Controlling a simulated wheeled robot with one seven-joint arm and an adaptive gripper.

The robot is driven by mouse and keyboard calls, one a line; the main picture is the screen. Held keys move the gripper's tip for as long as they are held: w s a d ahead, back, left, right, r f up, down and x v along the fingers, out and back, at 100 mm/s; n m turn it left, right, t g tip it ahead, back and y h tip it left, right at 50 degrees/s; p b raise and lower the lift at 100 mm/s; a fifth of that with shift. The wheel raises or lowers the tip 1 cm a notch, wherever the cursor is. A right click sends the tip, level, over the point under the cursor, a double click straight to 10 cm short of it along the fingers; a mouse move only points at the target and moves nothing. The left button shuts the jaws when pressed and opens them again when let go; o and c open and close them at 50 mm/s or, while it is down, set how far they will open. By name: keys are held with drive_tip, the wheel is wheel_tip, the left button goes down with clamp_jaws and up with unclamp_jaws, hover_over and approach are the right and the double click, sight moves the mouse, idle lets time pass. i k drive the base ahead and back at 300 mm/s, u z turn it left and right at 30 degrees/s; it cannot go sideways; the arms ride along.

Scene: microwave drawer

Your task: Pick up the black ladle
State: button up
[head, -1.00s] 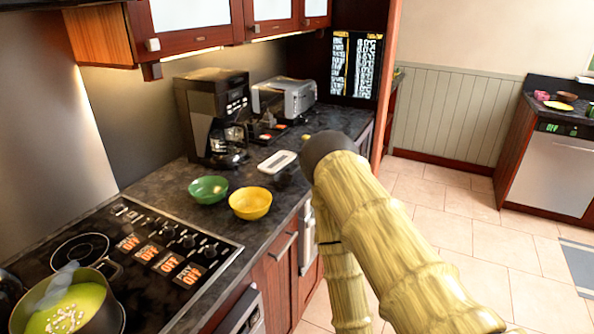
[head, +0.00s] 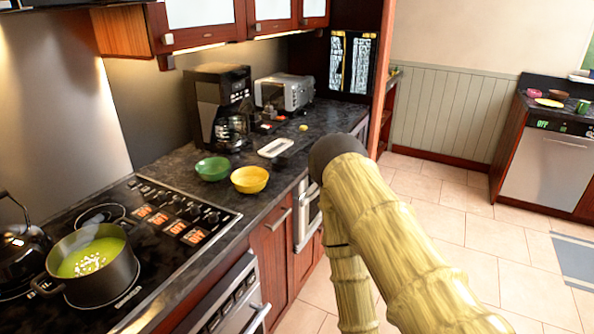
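I cannot make out a black ladle for certain in the head view. A small dark shape (head: 283,161) lies on the counter by the white tray, but it is too small and dark to name. My arm, with a bamboo-like surface, crosses the middle and lower right and hides part of the floor and the counter's end. My gripper is not in view, so its opening and anything in it are hidden.
The dark counter (head: 175,155) holds a green bowl (head: 212,169), yellow bowl (head: 249,180), white tray (head: 275,148), coffee maker (head: 219,100) and toaster (head: 284,92). A pot (head: 117,275) and black kettle (head: 20,255) stand on the stove (head: 215,222). Tiled floor (head: 455,200) is open at right.

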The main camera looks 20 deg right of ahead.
sight(280, 162)
drive_tip(key=u, duration=0.05)
drive_tip(key=k, duration=0.65)
drive_tip(key=z, duration=1.05)
drive_tip(key=i, duration=1.95)
drive_tip(key=u, duration=0.7)
